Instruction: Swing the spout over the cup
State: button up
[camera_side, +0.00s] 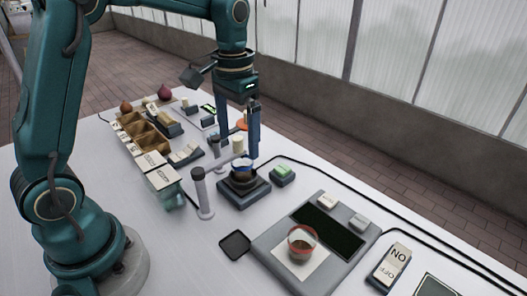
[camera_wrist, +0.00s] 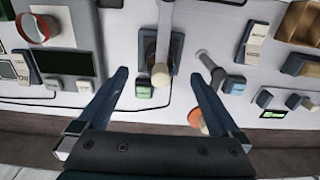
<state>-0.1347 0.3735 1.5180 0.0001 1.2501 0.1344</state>
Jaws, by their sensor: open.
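The spout looks like a pale grey arm (camera_side: 220,163) on a grey post (camera_side: 203,196), with a cream upright knob (camera_side: 238,143) at its far end. In the wrist view the knob (camera_wrist: 160,76) lies between the spread fingers (camera_wrist: 160,85), with gaps on both sides; contact is not visible. A red-rimmed cup (camera_side: 302,242) with brown contents stands on a white pad at front right, away from the spout.
A grey panel (camera_side: 268,244) carries the cup. A green button (camera_side: 282,174) sits beside the black base. Another grey post (camera_side: 216,148) stands behind the spout. A wooden divided tray (camera_side: 145,132) is at back left. Dark cables run along the right edge. A dark square (camera_side: 235,245) lies in front.

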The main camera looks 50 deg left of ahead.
jog(key=shift+r, duration=3.45)
jog(key=shift+r, duration=0.1)
jog(key=shift+d+r, duration=0.15)
jog(key=shift+r, duration=0.15)
jog(key=s+d+t, duration=0.3)
jog(key=s+t, duration=0.1)
jog(key=s, duration=0.8)
jog(key=shift+t, duration=0.8)
jog(key=shift+s+d+f, duration=0.1)
jog(key=shift+s+f, duration=0.25)
jog(key=shift+f, duration=0.4)
jog(key=shift+s+d+f, duration=0.15)
jog(key=shift+s+f, duration=0.15)
jog(key=shift+f, duration=0.45)
jog(key=shift+s+d+f, duration=0.1)
jog(key=shift+s+f, duration=0.25)
jog(key=shift+f, duration=0.4)
